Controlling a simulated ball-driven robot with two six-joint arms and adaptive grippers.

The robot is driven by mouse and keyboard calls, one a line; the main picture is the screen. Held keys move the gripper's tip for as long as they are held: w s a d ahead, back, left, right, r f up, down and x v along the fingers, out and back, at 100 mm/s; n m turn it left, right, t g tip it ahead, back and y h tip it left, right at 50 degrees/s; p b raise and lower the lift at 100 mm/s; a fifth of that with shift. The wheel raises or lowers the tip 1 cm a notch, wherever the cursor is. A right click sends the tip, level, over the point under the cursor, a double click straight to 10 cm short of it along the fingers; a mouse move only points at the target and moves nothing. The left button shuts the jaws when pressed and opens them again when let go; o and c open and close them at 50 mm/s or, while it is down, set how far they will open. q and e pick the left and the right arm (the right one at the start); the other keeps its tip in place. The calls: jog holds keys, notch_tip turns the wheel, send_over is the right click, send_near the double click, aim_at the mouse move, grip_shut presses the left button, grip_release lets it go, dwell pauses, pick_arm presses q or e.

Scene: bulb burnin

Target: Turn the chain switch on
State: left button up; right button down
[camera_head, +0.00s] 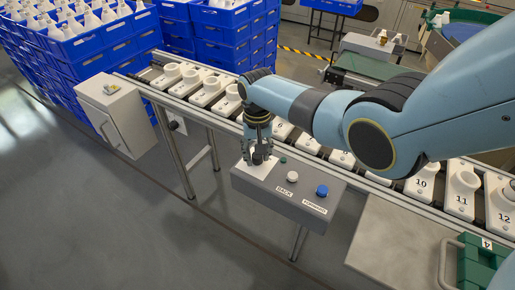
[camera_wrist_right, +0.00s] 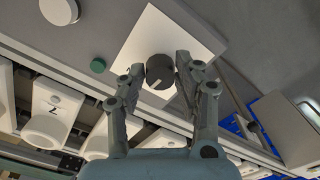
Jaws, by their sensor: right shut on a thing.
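The chain switch is a dark round knob (camera_wrist_right: 160,70) with a short white pointer mark, on a white square plate (camera_wrist_right: 143,38). In the right wrist view the mark points toward the lower left, toward my gripper's base. The plate (camera_head: 252,171) is at the left end of a grey control box (camera_head: 262,188) in the head view. My right gripper (camera_head: 259,155) reaches down over the knob and mostly hides it there. In the wrist view my right gripper (camera_wrist_right: 160,74) is shut on the knob, one finger on each side. My left gripper is not in view.
The box also has a small green lamp (camera_head: 283,160), a white button (camera_head: 292,177) and a blue button (camera_head: 322,191). Behind runs a conveyor with numbered white sockets (camera_head: 424,182). A grey cabinet (camera_head: 117,115) and blue crates (camera_head: 90,42) stand left.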

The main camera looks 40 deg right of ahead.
jog(key=m+p, duration=0.1)
jog(key=m, duration=0.2)
jog(key=shift+m+p, duration=0.35)
jog(key=shift+m, duration=1.05)
jog(key=c, duration=0.9)
grip_release()
jog(key=shift+c, duration=0.2)
jog(key=shift+w+a, duration=0.15)
